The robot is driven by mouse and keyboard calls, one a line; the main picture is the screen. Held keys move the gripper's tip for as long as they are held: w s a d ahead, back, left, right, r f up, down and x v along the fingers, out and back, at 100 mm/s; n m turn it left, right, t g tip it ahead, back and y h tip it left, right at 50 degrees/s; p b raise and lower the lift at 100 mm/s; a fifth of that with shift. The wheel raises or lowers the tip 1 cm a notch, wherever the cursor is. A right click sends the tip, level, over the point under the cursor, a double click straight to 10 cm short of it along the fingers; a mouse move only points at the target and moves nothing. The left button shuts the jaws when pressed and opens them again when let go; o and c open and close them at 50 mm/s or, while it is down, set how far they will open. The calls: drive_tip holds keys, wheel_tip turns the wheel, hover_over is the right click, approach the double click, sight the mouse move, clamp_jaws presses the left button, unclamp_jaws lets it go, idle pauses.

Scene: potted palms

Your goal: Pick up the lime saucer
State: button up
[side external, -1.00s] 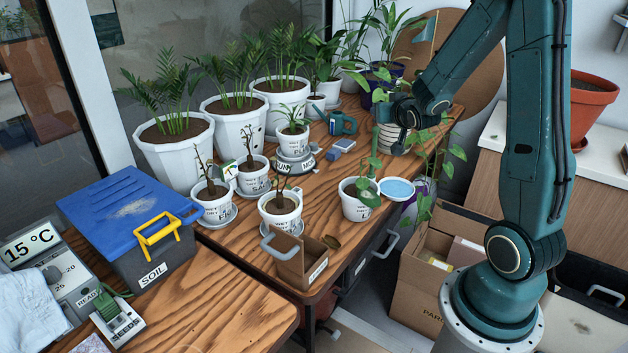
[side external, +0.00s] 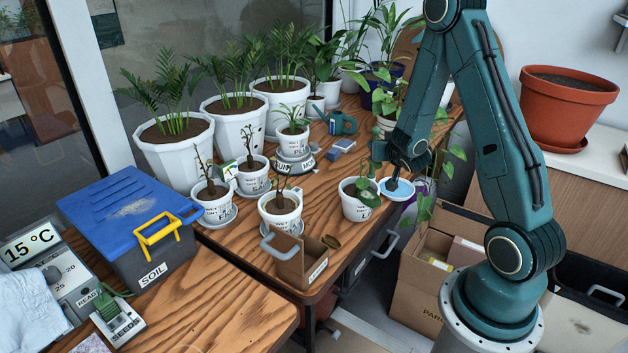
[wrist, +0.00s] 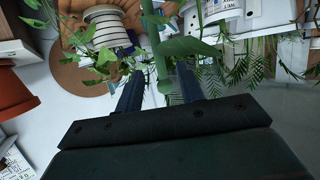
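I cannot make out a lime-coloured saucer in either view. A light blue saucer (side external: 397,189) is at the table's right edge in the side view, beside a white pot (side external: 355,206) with a green stem and broad leaves. My gripper (side external: 392,181) is low over this saucer and hides part of it; I cannot tell whether they touch. In the wrist view the two fingers of my gripper (wrist: 158,76) are apart. A green stem and leaf (wrist: 185,47) show between and beyond them. Nothing is clearly held.
Several white pots with seedlings stand on grey saucers to the left. A small open box (side external: 303,262) is at the front edge. A blue-lidded soil bin (side external: 125,215) is further left. Trailing leaves (side external: 447,168) hang right of my gripper. An open carton (side external: 425,275) is below.

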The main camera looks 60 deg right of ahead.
drive_tip(key=shift+x, duration=0.8)
drive_tip(key=shift+x, duration=2.95)
drive_tip(key=shift+c, duration=0.5)
drive_tip(key=shift+r, duration=0.1)
clamp_jaws()
